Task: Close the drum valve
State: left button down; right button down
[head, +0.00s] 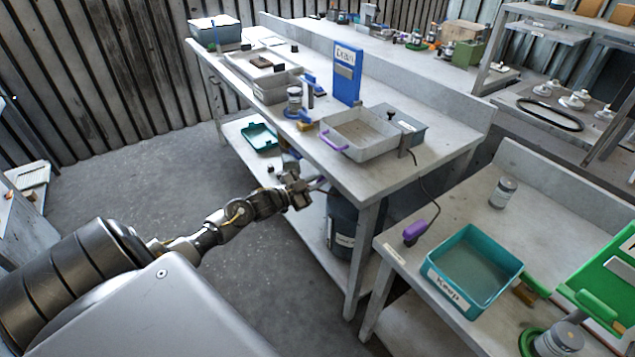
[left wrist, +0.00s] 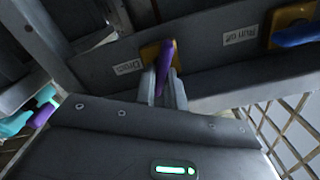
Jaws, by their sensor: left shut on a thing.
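The drum valve has a purple lever (left wrist: 165,62) on a yellow plate (left wrist: 150,54), beside a label (left wrist: 127,68) that seems to read "Drum". My left gripper (left wrist: 164,84) is shut on the purple lever, with one finger on each side of it. The lever runs nearly straight up and down in the left wrist view. My right gripper is not in view.
A blue lever (left wrist: 298,34) on a second yellow plate sits to the right, labelled "Run off". A dark drum (head: 342,222) stands under the bench (head: 437,158). The floor (head: 150,165) on the left is clear.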

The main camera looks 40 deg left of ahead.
pick_arm(q)
jog(key=m+b, duration=0.1)
jog(key=m, duration=0.3)
jog(key=m+b, duration=0.2)
jog(key=m, duration=0.2)
jog(key=m+b, duration=0.1)
jog(key=m, duration=0.2)
jog(key=shift+d+f+m, duration=0.15)
jog(key=shift+f+m, duration=0.2)
jog(key=shift+m, duration=0.05)
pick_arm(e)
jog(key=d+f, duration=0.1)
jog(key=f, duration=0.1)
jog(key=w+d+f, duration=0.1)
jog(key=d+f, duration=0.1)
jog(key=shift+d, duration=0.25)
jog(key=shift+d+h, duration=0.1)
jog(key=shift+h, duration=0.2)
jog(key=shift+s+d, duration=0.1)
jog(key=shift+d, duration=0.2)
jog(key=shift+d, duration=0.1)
